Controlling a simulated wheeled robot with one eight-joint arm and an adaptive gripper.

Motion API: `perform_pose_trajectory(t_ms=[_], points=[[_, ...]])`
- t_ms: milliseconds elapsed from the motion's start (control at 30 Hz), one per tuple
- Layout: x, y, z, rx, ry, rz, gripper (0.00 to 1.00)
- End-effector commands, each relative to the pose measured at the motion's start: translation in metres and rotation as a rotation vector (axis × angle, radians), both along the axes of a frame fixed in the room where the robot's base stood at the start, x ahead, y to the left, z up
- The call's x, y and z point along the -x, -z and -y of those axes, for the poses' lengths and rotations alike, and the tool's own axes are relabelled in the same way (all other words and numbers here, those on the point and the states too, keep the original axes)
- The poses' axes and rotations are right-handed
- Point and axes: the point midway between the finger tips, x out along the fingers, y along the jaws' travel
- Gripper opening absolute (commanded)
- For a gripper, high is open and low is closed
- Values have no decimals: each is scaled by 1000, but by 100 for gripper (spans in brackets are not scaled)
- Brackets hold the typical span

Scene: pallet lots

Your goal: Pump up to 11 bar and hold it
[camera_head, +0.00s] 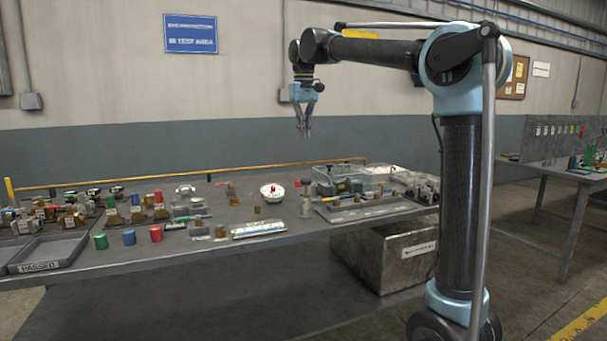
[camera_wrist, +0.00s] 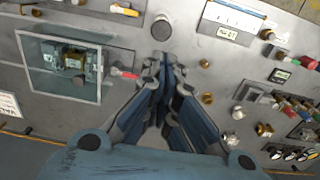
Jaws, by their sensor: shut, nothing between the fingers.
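My gripper (camera_head: 303,133) points down, shut and empty, high above the workbench (camera_head: 205,255). In the wrist view its fingers (camera_wrist: 165,75) are together, clear of the bench. An upright pump-like cylinder with a dark top (camera_head: 305,198) stands on the bench below my gripper. A round dark top, likely the same part, shows just beyond the fingertips in the wrist view (camera_wrist: 162,29). A white round dial with a red mark (camera_head: 272,191) sits left of the cylinder; its reading is too small to make out. A small red handle (camera_wrist: 124,73) lies left of the fingers in the wrist view.
Valves crowd the left end. Air around my gripper is free.

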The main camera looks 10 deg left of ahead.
Motion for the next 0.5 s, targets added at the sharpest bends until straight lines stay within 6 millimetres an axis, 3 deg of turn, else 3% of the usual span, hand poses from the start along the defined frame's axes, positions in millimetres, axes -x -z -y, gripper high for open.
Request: perform_pose_trajectory(t_ms=[267,500], points=[[0,6,0,0,0,0,0],[-1,39,0,0,0,0,0]])
